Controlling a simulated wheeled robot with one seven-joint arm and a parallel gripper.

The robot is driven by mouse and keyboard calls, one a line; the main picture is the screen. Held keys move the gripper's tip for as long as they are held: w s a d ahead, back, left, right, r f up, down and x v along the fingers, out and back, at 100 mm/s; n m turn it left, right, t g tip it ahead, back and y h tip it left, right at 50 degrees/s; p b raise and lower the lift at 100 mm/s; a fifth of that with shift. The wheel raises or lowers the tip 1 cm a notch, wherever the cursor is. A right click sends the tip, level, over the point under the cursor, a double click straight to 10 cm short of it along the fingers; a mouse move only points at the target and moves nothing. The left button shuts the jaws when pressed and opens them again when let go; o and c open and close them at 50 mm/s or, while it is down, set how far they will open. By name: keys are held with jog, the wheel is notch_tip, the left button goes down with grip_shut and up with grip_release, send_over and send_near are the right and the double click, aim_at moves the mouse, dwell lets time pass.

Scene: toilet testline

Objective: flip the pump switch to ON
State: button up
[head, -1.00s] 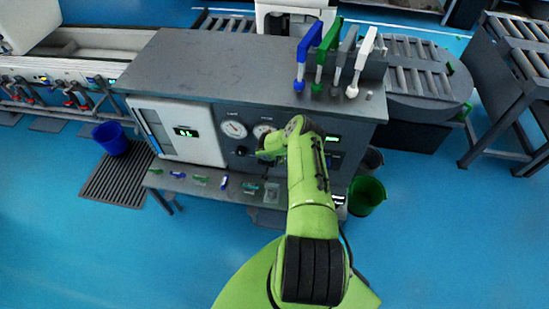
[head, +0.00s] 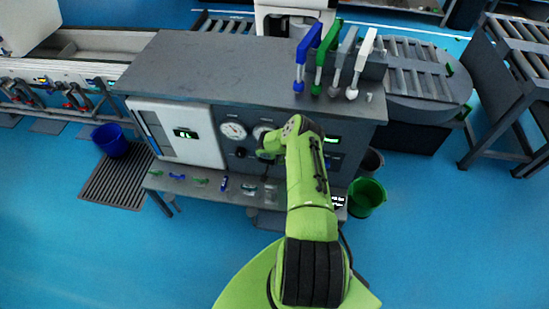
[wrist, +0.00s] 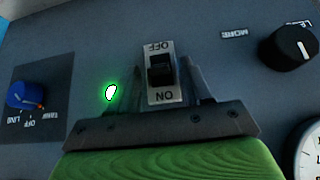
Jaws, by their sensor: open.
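The black pump switch (wrist: 160,69) sits on a pale label plate in the wrist view. The labels appear upside down there, with OFF at the top and ON at the bottom. I cannot clearly tell which way the switch is set. My gripper (wrist: 163,66) is open, one dark finger on each side of the switch plate, with nothing held. I cannot tell whether the fingers touch the panel. A green lamp (wrist: 111,92) glows left of the fingers. In the head view my arm hides the switch and most of the gripper.
A blue knob (wrist: 25,95) is left and a black knob (wrist: 289,46) right in the wrist view. In the head view, gauges (head: 233,130) are on the panel, small handles lie on a low shelf (head: 208,189), and a green bucket (head: 366,196) stands at right.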

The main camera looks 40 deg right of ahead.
jog(key=p+v, duration=0.4)
jog(key=v, duration=1.1)
jog(key=shift+s+a+r, duration=0.15)
jog(key=shift+a+r, duration=0.1)
jog(key=shift+r, duration=0.05)
